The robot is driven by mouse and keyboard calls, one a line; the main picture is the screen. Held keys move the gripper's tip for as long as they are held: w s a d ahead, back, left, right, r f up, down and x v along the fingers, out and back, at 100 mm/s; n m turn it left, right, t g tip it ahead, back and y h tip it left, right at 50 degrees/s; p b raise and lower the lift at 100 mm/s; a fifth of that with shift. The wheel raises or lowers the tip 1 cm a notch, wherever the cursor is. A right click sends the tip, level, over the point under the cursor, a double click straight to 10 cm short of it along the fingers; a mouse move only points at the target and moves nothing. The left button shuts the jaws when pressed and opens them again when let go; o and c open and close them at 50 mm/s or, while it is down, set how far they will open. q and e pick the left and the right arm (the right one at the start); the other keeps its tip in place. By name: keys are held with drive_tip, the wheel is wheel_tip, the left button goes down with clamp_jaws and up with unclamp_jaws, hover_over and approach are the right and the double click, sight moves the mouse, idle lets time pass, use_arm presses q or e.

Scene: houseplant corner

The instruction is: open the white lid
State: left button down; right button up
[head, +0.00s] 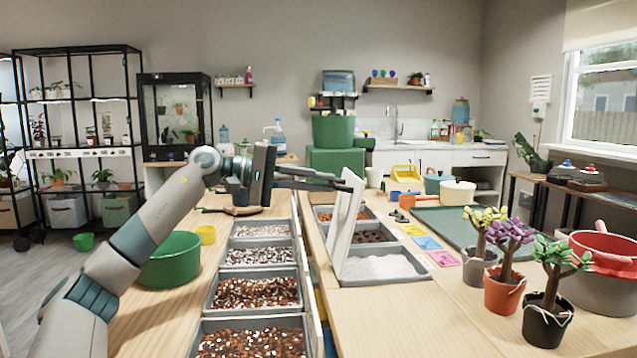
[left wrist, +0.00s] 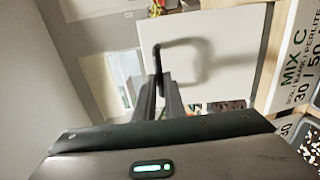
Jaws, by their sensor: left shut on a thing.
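The white lid (head: 348,215) stands steeply raised, close to upright, along the left side of a grey bin (head: 385,282) of white granules. My left gripper (head: 347,182) reaches in from the left and is shut at the lid's upper left face. In the left wrist view, my left gripper (left wrist: 160,88) is shut on the dark handle (left wrist: 158,52) of the lid, whose white panel (left wrist: 225,55) fills much of the picture. The exact contact is small and partly hidden in the head view. My right gripper is not in view.
Several bins of brown and white mix (head: 255,292) line the left side of the bench. A green tub (head: 172,262) stands farther left. Three small potted trees (head: 503,290) and a red bowl (head: 605,250) stand at the right. Bare wood (head: 420,320) lies in front.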

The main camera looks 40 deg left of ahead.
use_arm(q)
drive_tip(key=shift+d+f, duration=0.2)
drive_tip(key=shift+f, duration=0.35)
drive_tip(key=c, duration=1.8)
unclamp_jaws()
drive_tip(key=shift+w+a, duration=0.1)
drive_tip(key=shift+r, duration=0.1)
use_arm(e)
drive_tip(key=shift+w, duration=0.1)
use_arm(q)
drive_tip(key=shift+r, duration=0.15)
drive_tip(key=shift+a, duration=0.1)
